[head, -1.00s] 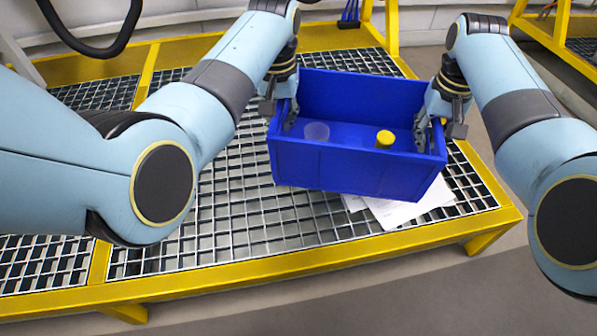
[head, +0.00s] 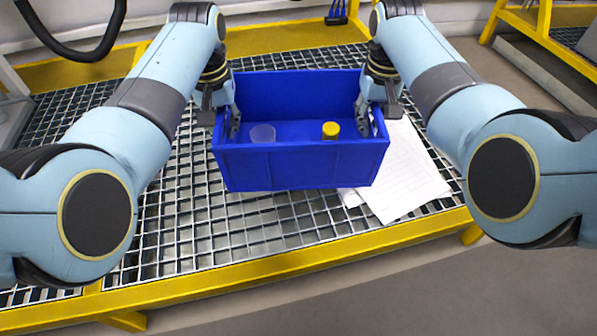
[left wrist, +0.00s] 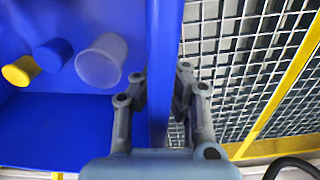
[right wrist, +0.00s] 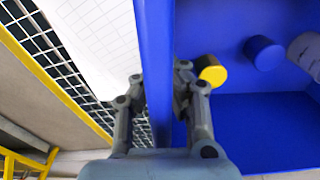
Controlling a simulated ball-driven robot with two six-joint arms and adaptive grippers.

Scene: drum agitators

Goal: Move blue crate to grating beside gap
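The blue crate (head: 300,166) hangs between my two grippers above the grating (head: 270,218), roughly level. My left gripper (head: 234,122) is shut on the crate's left wall, which also shows between its fingers in the left wrist view (left wrist: 160,85). My right gripper (head: 364,117) is shut on the right wall, seen in the right wrist view (right wrist: 157,85). Inside the crate are a translucent cup (head: 262,133), a yellow-topped piece (head: 331,130) and a blue round piece (left wrist: 52,54). I cannot make out a gap in the grating.
White paper sheets (head: 405,175) lie on the grating to the right of and partly under the crate. A yellow frame edge (head: 300,254) runs along the front. The grating left of the crate is bare. A black hose (head: 75,45) hangs at the upper left.

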